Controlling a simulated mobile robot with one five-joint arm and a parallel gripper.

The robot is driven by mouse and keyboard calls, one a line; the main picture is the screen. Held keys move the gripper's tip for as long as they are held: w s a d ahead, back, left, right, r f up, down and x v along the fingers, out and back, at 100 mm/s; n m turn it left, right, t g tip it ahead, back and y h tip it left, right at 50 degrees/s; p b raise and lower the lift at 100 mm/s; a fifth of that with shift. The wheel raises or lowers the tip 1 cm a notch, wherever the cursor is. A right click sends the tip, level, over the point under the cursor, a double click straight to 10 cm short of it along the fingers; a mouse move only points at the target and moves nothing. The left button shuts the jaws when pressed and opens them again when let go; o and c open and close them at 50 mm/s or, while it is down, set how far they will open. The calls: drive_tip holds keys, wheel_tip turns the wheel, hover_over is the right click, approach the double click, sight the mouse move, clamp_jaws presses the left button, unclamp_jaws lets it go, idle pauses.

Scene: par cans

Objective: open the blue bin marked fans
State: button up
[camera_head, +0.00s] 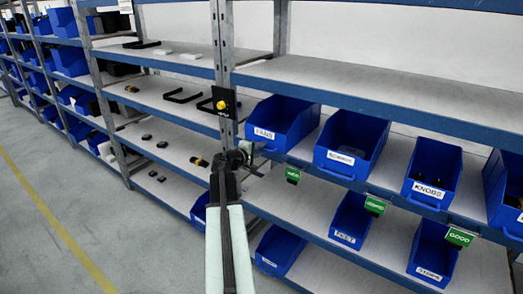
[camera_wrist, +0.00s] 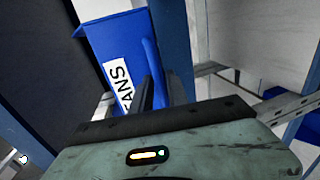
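The blue bin marked FANS (camera_head: 283,122) sits on the middle shelf in the head view, its white label on the front. It also shows in the wrist view (camera_wrist: 105,45), tilted in the picture, with the label partly hidden behind my finger. My gripper (camera_head: 246,153) is at the lower front of this bin, by the label. In the wrist view its two dark fingers (camera_wrist: 162,85) stand apart, with a strip of the bin's blue edge visible between them. Whether they touch that edge is unclear.
A second blue bin (camera_head: 350,143) and one marked KNOBS (camera_head: 431,178) stand to the right on the same shelf. Green tags (camera_head: 375,205) hang at the shelf edge. A shelf upright (camera_head: 224,60) with a black plate (camera_head: 224,103) is left of the bin. Open floor lies at left.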

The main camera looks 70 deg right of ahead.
clamp_jaws()
idle(0.6)
idle(0.8)
